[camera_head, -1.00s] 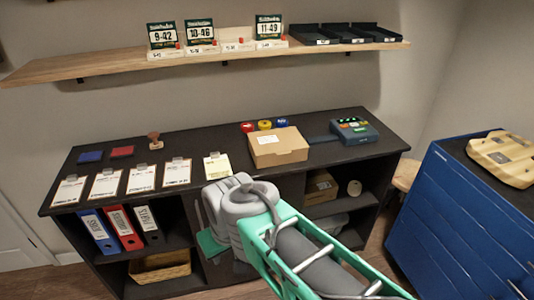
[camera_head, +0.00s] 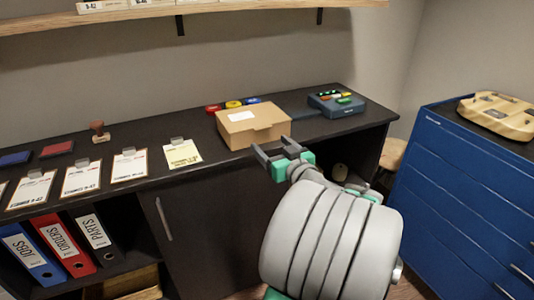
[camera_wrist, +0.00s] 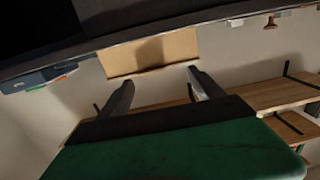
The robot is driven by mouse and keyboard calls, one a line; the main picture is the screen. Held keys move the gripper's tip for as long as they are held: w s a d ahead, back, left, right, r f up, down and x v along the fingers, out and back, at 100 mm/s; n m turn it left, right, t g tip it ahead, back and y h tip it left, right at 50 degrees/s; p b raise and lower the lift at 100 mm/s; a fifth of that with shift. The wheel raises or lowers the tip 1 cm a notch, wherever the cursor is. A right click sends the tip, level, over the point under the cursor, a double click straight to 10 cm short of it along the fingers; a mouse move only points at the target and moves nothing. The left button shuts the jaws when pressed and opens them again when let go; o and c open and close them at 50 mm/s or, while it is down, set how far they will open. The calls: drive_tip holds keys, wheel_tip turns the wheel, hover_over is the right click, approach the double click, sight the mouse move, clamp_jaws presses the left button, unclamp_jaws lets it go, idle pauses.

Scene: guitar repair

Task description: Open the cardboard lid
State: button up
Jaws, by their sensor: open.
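The cardboard box (camera_head: 254,124) sits closed on the dark counter, with a white label on its lid (camera_head: 240,112). My gripper (camera_head: 270,152) is just in front of the box's front right side, near the counter's edge, with its jaws open and empty. In the wrist view the box (camera_wrist: 150,52) appears beyond and between the two spread fingers (camera_wrist: 160,90), with a shadow on its face. The fingers look apart from the box, though the exact gap is hard to tell.
A blue device with buttons (camera_head: 337,104) stands right of the box. Several coloured round items (camera_head: 233,104) lie behind it. Clipboards (camera_head: 183,153) and a stamp (camera_head: 98,131) lie to the left. A blue cabinet (camera_head: 460,180) stands at right; a wooden shelf (camera_head: 240,18) hangs above.

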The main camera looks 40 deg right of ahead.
sight(264, 129)
drive_tip(key=shift+t+h, duration=0.3)
drive_tip(key=shift+h, duration=0.1)
drive_tip(key=x, duration=0.2)
drive_tip(key=d+x, duration=0.1)
drive_tip(key=x, duration=0.1)
drive_tip(key=p+x, duration=0.1)
drive_tip(key=x, duration=0.2)
drive_tip(key=shift+s+d+r, duration=0.1)
drive_tip(key=shift+d+r, duration=0.1)
drive_tip(key=shift+d, duration=0.15)
clamp_jaws()
